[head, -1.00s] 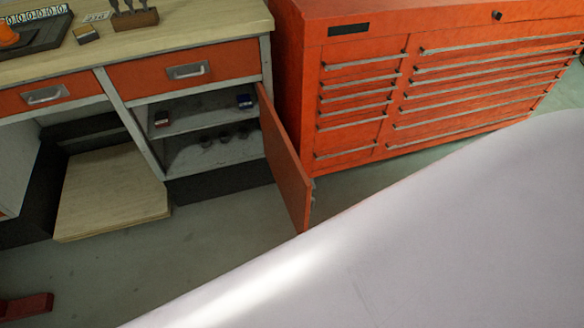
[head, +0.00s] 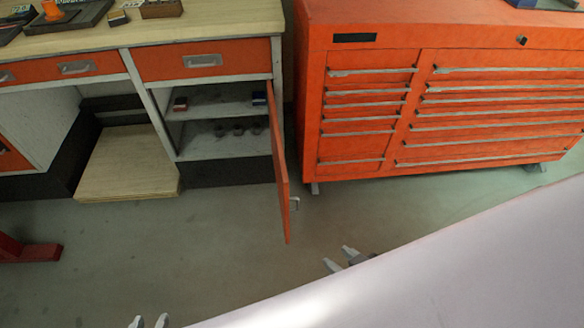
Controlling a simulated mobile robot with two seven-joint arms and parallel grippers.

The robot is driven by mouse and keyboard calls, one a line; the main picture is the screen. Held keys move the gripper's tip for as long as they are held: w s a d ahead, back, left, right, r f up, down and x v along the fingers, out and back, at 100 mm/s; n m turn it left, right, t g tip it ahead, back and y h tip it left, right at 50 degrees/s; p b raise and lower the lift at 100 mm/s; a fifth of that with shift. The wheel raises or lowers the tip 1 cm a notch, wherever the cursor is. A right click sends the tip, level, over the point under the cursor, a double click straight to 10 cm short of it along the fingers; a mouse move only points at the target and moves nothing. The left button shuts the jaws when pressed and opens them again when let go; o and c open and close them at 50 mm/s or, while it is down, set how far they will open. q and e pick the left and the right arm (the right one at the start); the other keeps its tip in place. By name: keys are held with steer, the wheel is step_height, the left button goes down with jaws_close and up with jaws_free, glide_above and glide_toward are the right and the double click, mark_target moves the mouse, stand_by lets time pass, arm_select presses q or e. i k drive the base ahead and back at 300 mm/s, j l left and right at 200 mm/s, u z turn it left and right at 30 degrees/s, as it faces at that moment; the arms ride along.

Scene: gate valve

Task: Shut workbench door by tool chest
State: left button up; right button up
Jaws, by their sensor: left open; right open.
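The orange workbench door (head: 279,165) stands open, hinged at the right side of the cabinet and swung out toward me, seen nearly edge-on. Its metal handle (head: 295,203) sticks out on the right face. The workbench (head: 205,60) is at the upper left, and the orange tool chest (head: 385,110) stands to the right of the door. My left gripper (head: 149,322) shows only its fingertips at the bottom edge, apart and empty. My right gripper (head: 338,258) is open and empty, below and right of the door, not touching it. Much of it is hidden behind a pale surface.
The open cabinet has shelves (head: 222,145) with small boxes and dark round items. A wooden board (head: 128,165) lies under the bench. A red foot (head: 35,252) is at the left. Grey floor (head: 220,250) is clear before the door. The pale surface (head: 450,270) fills the lower right.

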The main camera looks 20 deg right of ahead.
mark_target(284, 162)
steer(key=k+l, duration=0.2)
steer(key=l, duration=0.15)
steer(key=k+l, duration=0.15)
steer(key=l, duration=0.7)
steer(key=i, duration=0.95)
